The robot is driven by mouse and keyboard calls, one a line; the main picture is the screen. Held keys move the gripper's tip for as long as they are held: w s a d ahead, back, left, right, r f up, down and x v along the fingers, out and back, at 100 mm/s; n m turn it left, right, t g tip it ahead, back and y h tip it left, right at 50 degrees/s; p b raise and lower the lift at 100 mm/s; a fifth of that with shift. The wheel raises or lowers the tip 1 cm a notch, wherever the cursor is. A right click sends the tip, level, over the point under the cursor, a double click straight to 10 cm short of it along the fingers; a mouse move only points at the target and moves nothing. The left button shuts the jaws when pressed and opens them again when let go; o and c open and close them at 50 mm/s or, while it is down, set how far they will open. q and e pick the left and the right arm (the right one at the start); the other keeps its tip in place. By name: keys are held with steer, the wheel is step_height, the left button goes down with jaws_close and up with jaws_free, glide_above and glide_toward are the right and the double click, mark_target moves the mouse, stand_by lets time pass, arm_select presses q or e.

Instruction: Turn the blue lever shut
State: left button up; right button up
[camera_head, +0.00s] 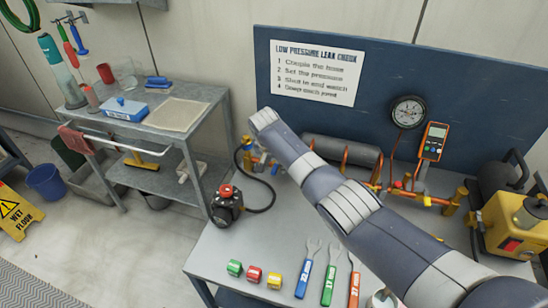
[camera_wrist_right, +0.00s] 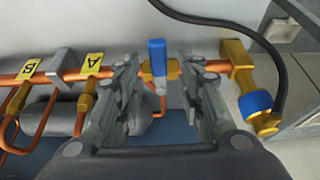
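The blue lever (camera_wrist_right: 157,57) sits on a brass valve on a copper pipe (camera_wrist_right: 62,76) in the right wrist view. It lies across the pipe's line in that picture. My right gripper (camera_wrist_right: 158,72) is open, with one finger on each side of the lever and gaps visible between. In the head view my right arm reaches across the bench to the pipe's left end, and the arm hides most of the gripper and lever. My left gripper is not in view.
A brass end fitting with a blue cap (camera_wrist_right: 255,103) is close to the right finger. A black hose (camera_head: 266,196), coloured blocks (camera_head: 253,274) and wrenches (camera_head: 329,277) are on the bench (camera_head: 226,246).

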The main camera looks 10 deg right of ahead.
steer(key=v, duration=1.2)
